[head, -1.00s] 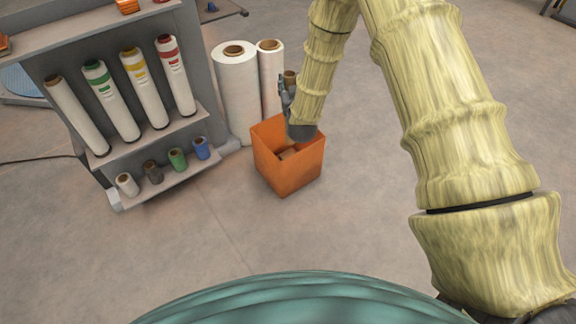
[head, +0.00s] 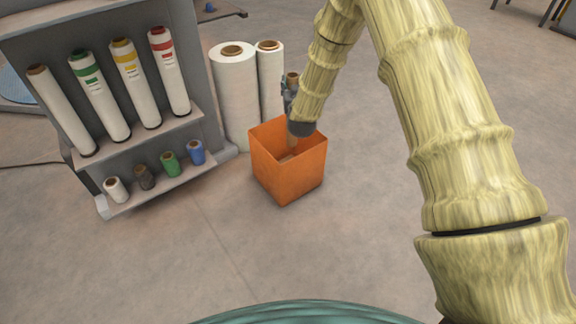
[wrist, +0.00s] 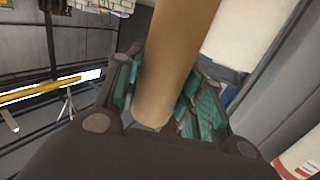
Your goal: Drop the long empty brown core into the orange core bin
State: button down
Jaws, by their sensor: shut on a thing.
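The long brown core (head: 292,79) is held near upright at the orange core bin (head: 289,176). Its top sticks up above my gripper (head: 290,94), and a tan lower part shows within the bin's opening below my wrist. In the wrist view the core (wrist: 182,55) runs between the teal finger pads of my gripper (wrist: 165,95), which is shut on it. My forearm hides part of the core and the bin's far rim. Whether the core's lower end touches the bin's floor cannot be told.
Two white film rolls (head: 236,95) stand just behind the bin. A grey rack (head: 150,135) with several long rolls and small spools stands to the left. The floor right and in front of the bin is clear.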

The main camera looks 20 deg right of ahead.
notch_tip(320, 180, down, 5)
jog(key=b, duration=0.3)
jog(key=shift+r, duration=0.1)
jog(key=c, duration=0.8)
grip_release()
jog(key=s+a, duration=0.2)
jog(key=s, duration=1)
jog(key=shift+r, duration=0.3)
